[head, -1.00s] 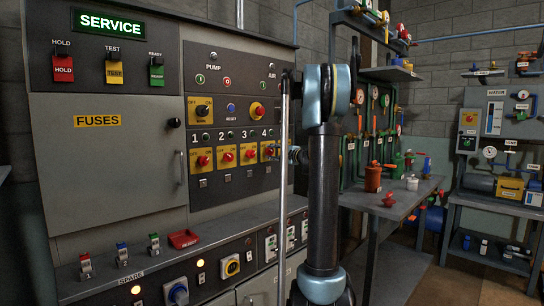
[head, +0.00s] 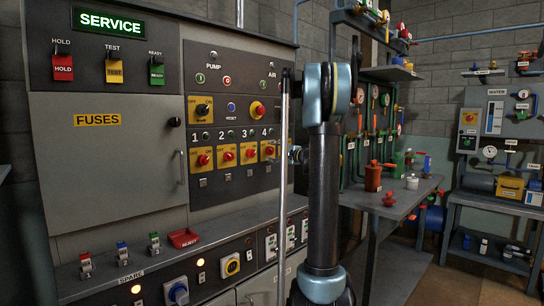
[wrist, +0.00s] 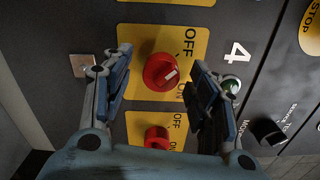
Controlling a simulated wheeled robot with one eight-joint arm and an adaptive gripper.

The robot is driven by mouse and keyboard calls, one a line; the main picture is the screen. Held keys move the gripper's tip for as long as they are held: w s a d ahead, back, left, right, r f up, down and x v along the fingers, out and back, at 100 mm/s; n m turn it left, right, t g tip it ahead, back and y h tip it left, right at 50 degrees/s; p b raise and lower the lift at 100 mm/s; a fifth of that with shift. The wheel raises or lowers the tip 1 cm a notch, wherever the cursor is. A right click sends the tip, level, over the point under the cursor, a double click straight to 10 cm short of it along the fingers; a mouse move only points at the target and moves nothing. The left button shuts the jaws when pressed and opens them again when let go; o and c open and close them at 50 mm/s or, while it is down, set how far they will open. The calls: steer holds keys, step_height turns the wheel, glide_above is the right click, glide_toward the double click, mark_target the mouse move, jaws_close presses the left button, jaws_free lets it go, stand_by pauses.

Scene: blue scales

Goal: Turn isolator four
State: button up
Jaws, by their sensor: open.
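Isolator four's red knob (wrist: 160,71) sits on a yellow OFF/ON plate (wrist: 138,45) beside a white "4". Its white mark points right in the wrist view, between the words OFF and ON. My gripper (wrist: 160,57) is open, with one finger on each side of the knob and a gap to it on both sides. I cannot tell how far the tips are from the panel. In the head view the same knob (head: 269,150) is at the right end of the isolator row, with my gripper (head: 296,155) just right of it, partly hidden by my arm.
Isolator three's red knob (wrist: 157,138) lies below in the wrist view. A green lamp (wrist: 231,85) and a black selector knob (wrist: 268,131) are to the right. In the head view a workbench (head: 400,205) with valves stands right of my arm.

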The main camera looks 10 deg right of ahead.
steer(key=v, duration=1.1)
steer(key=shift+s, duration=0.15)
steer(key=s+a+f+n+g+h, duration=0.1)
steer(key=s+a+f+n+g, duration=0.15)
steer(key=s+a+f, duration=0.35)
steer(key=s+a+f+n+g+h, duration=0.1)
steer(key=s+a+f+n+g, duration=0.2)
steer(key=s, duration=0.5)
steer(key=s+a+f+n+g, duration=0.2)
steer(key=s+a+f, duration=0.25)
steer(key=s, duration=0.25)
steer(key=s+d+f+n+g+h, duration=0.2)
steer(key=s+f, duration=0.6)
steer(key=s, duration=0.4)
steer(key=s+d+f+n+g+h, duration=0.3)
steer(key=s+f+h, duration=0.3)
steer(key=s+f, duration=0.3)
steer(key=s+d, duration=0.1)
steer(key=s, duration=0.3)
steer(key=shift+s+d+h, duration=0.2)
steer(key=shift+h, duration=0.1)
steer(key=shift+n, duration=0.25)
steer(key=shift+w+f, duration=0.2)
steer(key=shift+w, duration=0.2)
